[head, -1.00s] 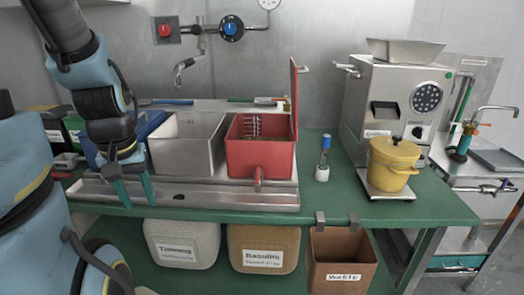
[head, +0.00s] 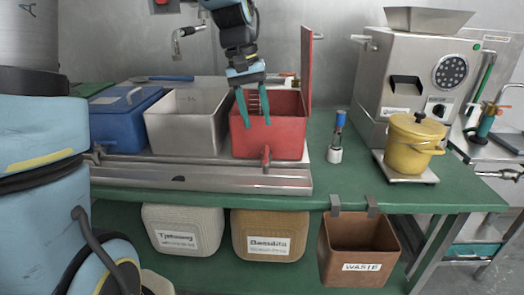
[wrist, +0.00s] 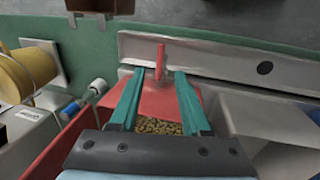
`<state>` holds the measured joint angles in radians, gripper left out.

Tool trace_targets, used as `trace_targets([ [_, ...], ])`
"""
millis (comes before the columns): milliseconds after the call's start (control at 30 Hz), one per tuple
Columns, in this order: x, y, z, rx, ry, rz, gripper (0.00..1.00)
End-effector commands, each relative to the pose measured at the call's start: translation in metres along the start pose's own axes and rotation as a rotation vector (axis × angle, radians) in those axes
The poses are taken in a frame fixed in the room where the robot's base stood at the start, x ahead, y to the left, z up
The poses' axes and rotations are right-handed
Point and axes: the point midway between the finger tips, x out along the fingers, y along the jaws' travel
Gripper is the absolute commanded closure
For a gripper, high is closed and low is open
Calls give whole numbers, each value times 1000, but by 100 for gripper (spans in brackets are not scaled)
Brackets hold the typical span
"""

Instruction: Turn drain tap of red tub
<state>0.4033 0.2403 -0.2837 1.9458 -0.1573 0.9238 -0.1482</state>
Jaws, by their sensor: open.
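The red tub (head: 286,138) stands at the right end of the steel tray on the green bench, its red lid raised upright. Its red drain tap (head: 266,156) sticks out low on the front wall. In the wrist view the tap (wrist: 160,60) shows beyond the tub (wrist: 190,103), between my fingertips in the picture. Brown beans (wrist: 158,126) lie inside the tub. My gripper (head: 253,120) is open and empty, its teal fingers pointing down over the tub. In the wrist view my gripper (wrist: 160,75) does not touch the tap.
A grey tub (head: 185,128) and a blue tub (head: 122,125) stand left of the red tub. The raised red lid (head: 306,75) stands right of my gripper. A tap spout (head: 185,38) hangs behind. Labelled bins and a waste bin (head: 358,250) sit below the bench front.

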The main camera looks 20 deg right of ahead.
Motion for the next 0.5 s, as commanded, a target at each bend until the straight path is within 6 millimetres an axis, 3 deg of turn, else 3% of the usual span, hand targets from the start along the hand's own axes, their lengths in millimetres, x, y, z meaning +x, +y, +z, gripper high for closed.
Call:
trace_targets([
  [300,58,-1,1,0,-5,-2,53],
  [500,85,-1,1,-1,-2,-1,53],
])
